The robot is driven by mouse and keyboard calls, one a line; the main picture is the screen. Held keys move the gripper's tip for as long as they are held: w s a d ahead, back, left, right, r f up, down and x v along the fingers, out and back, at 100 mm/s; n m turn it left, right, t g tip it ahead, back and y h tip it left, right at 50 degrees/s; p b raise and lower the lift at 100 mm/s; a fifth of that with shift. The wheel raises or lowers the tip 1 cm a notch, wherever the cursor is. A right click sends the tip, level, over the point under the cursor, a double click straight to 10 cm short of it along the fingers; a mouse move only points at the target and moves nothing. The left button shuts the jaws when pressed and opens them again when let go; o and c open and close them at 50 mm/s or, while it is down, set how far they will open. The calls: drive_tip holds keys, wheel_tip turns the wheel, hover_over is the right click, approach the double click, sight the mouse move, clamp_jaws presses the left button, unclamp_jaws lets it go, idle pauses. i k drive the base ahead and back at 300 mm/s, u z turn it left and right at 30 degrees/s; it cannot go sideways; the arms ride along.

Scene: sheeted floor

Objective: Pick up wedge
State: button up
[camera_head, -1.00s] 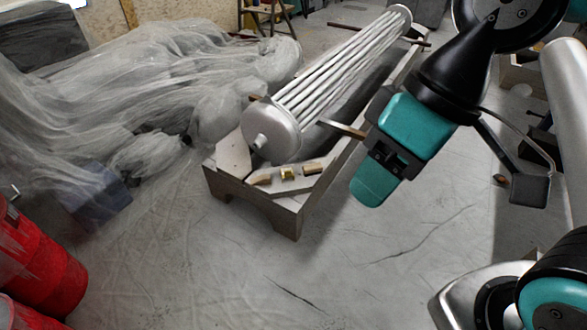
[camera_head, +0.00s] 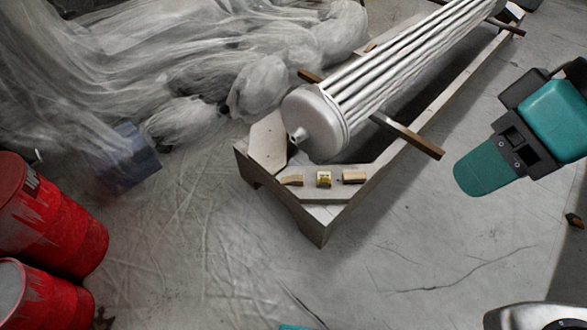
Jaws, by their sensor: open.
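Several small pieces lie on the near end of the wooden cradle. One is a tan wedge-like wooden block (camera_head: 292,180) on the left, and another is a tan wooden block (camera_head: 353,177) on the right. A small yellowish piece (camera_head: 323,179) sits between them. I cannot tell for sure which one the task calls the wedge. My gripper (camera_head: 474,174), teal and black, is open, seen from the side, at the right of the picture. It is well to the right of the blocks and apart from them, with nothing visible in it.
The long wooden cradle (camera_head: 345,207) holds a metal tube bundle (camera_head: 318,122) with wooden bars across. Red drums (camera_head: 52,220) stand at the left. Crumpled plastic sheeting (camera_head: 200,60) and a bluish box (camera_head: 122,157) lie behind. The sheeted floor in front is clear.

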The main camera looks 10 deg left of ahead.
sight(296, 179)
drive_tip(key=u, duration=0.4)
drive_tip(key=i, duration=0.6)
drive_tip(key=u, duration=0.9)
drive_tip(key=i, duration=0.35)
drive_tip(key=u, duration=0.4)
